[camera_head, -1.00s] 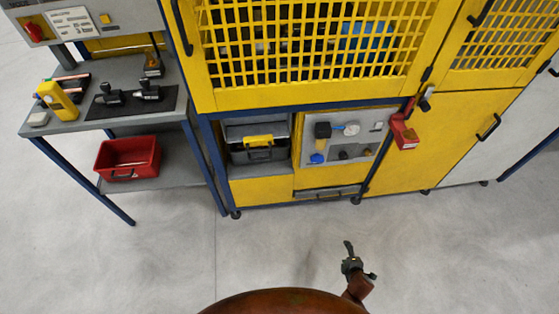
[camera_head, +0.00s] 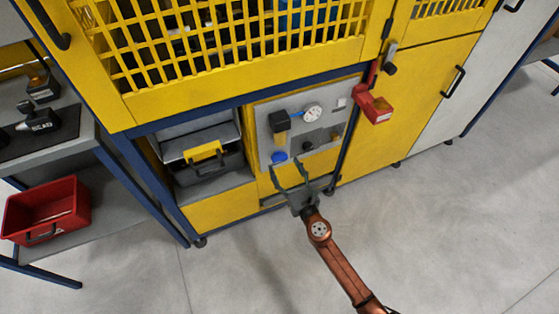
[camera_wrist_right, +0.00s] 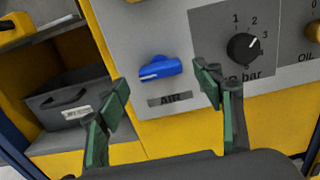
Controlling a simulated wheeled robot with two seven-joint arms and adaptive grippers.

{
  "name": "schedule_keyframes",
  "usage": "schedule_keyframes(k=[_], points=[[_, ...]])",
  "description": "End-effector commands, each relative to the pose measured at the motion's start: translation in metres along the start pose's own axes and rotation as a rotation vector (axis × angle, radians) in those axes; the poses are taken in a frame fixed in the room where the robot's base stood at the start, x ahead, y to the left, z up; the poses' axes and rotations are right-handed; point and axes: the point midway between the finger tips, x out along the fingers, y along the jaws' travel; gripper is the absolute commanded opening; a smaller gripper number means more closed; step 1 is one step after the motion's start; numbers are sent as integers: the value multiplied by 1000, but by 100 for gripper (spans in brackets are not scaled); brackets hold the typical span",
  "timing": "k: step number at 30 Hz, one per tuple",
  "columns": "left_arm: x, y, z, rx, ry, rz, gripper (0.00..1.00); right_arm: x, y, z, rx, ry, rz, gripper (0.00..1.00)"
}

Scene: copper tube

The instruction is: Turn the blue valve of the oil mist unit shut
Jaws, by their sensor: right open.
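The blue valve (camera_head: 279,157) is a small blue handle low on the grey panel of the oil mist unit (camera_head: 265,120). In the right wrist view the blue valve (camera_wrist_right: 160,68) lies nearly level above a label reading AIR. My right gripper (camera_head: 288,170) is open just in front of the lower panel. Its green-padded fingers (camera_wrist_right: 158,98) stand on either side of the valve, lower in the picture, and nothing is between them. Whether they touch the panel cannot be told. My left gripper is not in view.
A black dial (camera_wrist_right: 244,47) marked in bar sits right of the valve. A gauge (camera_head: 313,112) and a red box (camera_head: 374,106) are further right. A toolbox (camera_head: 205,160) stands in the open bay to the left. A red bin (camera_head: 45,208) is on the shelf at left. The floor in front is clear.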

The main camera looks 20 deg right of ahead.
Motion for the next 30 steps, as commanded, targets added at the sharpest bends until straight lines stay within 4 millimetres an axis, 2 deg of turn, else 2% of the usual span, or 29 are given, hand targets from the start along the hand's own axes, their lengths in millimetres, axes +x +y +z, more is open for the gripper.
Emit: schedule_keyframes(k=[3,9,19,30], points=[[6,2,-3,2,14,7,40,19,0,-2,3,2,0,61],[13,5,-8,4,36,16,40,37,0,-2,4,3,0,61],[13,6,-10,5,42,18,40,40,0,-2,4,3,0,60],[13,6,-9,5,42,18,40,40,0,-2,4,3,0,35]])
